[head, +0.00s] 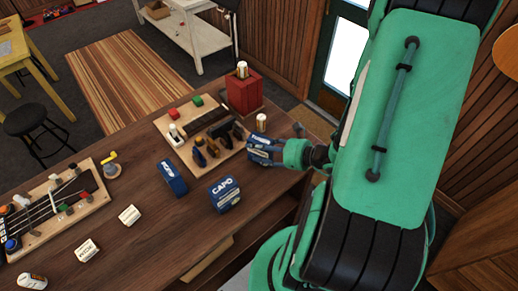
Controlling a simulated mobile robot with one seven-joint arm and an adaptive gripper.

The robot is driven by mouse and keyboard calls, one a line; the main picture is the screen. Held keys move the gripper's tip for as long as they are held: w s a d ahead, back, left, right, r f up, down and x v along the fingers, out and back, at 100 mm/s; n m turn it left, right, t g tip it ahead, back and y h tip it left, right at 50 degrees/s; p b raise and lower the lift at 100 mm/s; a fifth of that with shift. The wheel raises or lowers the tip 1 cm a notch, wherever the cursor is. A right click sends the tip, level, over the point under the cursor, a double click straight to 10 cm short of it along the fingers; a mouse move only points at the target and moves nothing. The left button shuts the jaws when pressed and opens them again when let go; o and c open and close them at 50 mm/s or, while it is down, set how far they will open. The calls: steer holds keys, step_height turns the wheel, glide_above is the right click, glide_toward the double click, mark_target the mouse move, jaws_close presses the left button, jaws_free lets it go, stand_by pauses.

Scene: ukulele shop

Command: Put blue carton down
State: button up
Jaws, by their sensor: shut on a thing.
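My gripper (280,150) is shut on a small blue carton (260,146) with white lettering. It is at the right edge of the light wooden board on the counter (150,222). I cannot tell whether the carton touches the surface below it. Part of the carton is hidden by my gripper's fingers. Two other blue cartons are on the counter: one marked CAPO (225,196) in front of the board, and a narrower one (172,178) to its left.
The wooden board (174,126) holds dark tools and small red and green blocks. A red box (243,94) stands behind it, and a pale cylinder (261,121) near the held carton. Small white blocks (130,215) and a ukulele workboard (92,205) are at left. Bare counter lies front centre.

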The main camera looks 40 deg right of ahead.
steer(key=shift+f, duration=0.15)
steer(key=o, duration=1.2)
steer(key=shift+r, duration=0.2)
steer(key=shift+s+d+r, duration=0.25)
steer(key=shift+s, duration=0.2)
steer(key=shift+p+v, duration=1.1)
steer(key=shift+v, duration=4.3)
